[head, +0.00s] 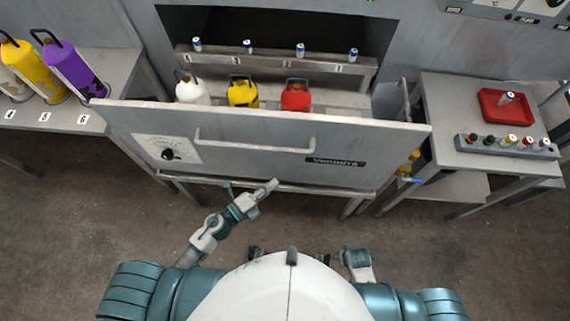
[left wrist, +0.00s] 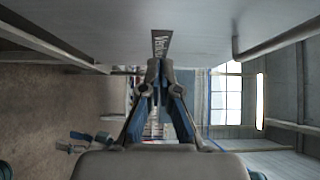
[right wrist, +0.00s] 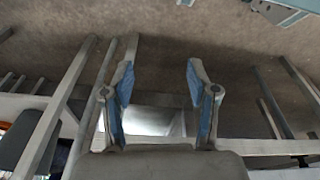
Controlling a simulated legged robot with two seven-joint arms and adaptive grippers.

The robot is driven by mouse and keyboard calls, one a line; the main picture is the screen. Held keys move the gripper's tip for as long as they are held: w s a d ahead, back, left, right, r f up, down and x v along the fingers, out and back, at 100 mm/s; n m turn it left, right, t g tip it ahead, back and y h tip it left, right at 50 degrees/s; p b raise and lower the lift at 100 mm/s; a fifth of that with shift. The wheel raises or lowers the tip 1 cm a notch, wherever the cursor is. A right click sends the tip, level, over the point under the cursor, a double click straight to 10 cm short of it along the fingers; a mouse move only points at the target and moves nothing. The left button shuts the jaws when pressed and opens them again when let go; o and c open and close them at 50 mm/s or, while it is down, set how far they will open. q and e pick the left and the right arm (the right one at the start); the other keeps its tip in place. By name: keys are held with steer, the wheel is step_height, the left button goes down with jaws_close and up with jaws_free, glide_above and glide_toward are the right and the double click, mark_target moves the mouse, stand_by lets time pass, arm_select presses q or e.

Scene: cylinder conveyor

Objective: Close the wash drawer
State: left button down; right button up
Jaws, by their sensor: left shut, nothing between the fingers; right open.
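The wash drawer (head: 250,165) stands pulled out toward me, its wide grey front panel facing me. A bar handle (head: 255,144) runs across the panel; it also shows in the left wrist view (left wrist: 275,40). White (head: 191,92), yellow (head: 243,95) and red (head: 296,98) canisters stand behind the panel. My left gripper (head: 274,184) is shut and empty, low in front of the panel, below the handle. In the left wrist view its tips (left wrist: 160,64) point at the panel near the dark label (left wrist: 161,42); contact cannot be told. My right gripper (right wrist: 160,72) is open and empty.
A left table (head: 90,120) holds purple (head: 75,72) and yellow canisters. A right table (head: 470,95) holds a red tray (head: 510,112) and a rack of small bottles (head: 505,146). Small cylinders stand on a numbered ledge (head: 275,62) behind the drawer. Floor before the drawer is clear.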

mark_target(294, 159)
arm_select(q)
steer(key=x, duration=0.8)
steer(key=shift+w+a, duration=0.55)
steer(key=shift+w, duration=0.2)
steer(key=shift+w+a, duration=0.2)
steer(key=shift+a, duration=0.3)
arm_select(e)
steer(key=shift+s+f, duration=0.25)
steer(key=shift+f, duration=0.75)
arm_select(q)
steer(key=shift+d, duration=0.1)
arm_select(e)
steer(key=shift+d, duration=0.1)
